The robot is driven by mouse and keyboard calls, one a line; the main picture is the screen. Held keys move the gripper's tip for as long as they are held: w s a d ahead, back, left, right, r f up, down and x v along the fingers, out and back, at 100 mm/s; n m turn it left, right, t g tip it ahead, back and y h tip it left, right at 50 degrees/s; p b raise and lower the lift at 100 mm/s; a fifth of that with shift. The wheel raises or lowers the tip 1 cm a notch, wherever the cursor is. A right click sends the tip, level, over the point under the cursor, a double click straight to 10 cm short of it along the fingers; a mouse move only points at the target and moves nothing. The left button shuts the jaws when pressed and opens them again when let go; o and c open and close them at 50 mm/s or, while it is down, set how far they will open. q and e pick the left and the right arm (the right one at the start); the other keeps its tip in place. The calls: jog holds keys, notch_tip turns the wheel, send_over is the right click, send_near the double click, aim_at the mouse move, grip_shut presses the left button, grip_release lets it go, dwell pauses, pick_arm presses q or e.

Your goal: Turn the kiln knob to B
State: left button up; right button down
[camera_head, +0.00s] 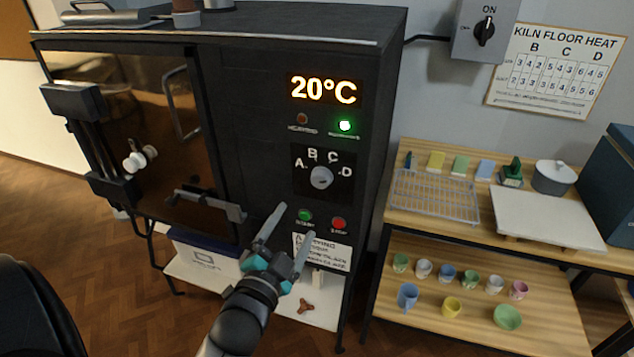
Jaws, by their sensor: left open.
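The kiln knob (321,178) is a round grey dial on the black front panel of the kiln (250,110). The letters A, B, C and D are set around its upper side, A at left and D at right. The knob's pointer is too small to read. My left gripper (296,221) is open and empty, in front of the panel's lower part. Its fingers point up and appear below the knob, apart from it. My right gripper is not in view.
The display (324,90) reads 20°C, and a green lamp (345,126) is lit. A green button (305,215) and a red button (338,223) lie close to the fingers. A shelf table (400,215) with cups stands right. An ON switch (484,31) and a chart (557,72) hang on the wall.

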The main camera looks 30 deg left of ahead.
aim_at(318, 183)
pick_arm(q)
jog(key=x, duration=1.4)
jog(key=shift+w+d, duration=0.1)
jog(key=shift+w, duration=0.05)
jog(key=c, duration=1.2)
